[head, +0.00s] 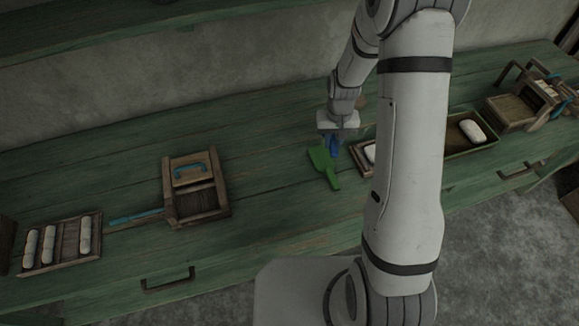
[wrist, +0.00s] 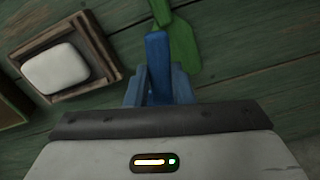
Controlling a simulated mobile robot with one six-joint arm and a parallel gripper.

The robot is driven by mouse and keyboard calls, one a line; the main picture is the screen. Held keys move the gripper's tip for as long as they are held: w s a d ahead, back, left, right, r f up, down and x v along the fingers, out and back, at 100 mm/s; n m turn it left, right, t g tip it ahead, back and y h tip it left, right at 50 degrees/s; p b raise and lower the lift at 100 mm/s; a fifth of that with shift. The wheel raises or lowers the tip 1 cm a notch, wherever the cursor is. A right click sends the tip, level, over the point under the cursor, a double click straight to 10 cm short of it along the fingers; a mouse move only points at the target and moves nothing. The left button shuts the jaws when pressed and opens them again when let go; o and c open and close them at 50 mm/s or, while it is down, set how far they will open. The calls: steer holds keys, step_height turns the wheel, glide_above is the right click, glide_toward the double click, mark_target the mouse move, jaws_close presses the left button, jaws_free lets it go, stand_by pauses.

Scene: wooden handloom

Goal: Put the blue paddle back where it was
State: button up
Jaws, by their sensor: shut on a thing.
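The blue paddle (wrist: 158,55) is between the fingers of my gripper (wrist: 158,88), which is shut on it. Its upper part stands out past the fingers in the wrist view; the rest is hidden by my gripper. In the head view the blue paddle (head: 334,147) shows as a small blue patch under my gripper (head: 336,136). A green paddle (head: 322,165) lies on the green table just beside it, and it also shows in the wrist view (wrist: 181,42). I cannot tell whether the blue paddle touches the table or the green paddle.
A small wooden tray (wrist: 107,42) with a white block (wrist: 55,69) is close by the blue paddle. A longer tray (head: 490,127) with a white block lies to the right, partly behind my arm.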

steer(key=s+a+r+n+b, duration=0.2)
steer(key=s+a+n+b, duration=0.1)
steer(key=s+a, duration=0.7)
glide_above(295, 189)
step_height(295, 189, down, 5)
steer(key=shift+r+p, duration=0.1)
steer(key=shift+p, duration=0.3)
steer(key=shift+f, duration=2.35)
steer(key=shift+f, duration=0.15)
steer(key=o, duration=0.9)
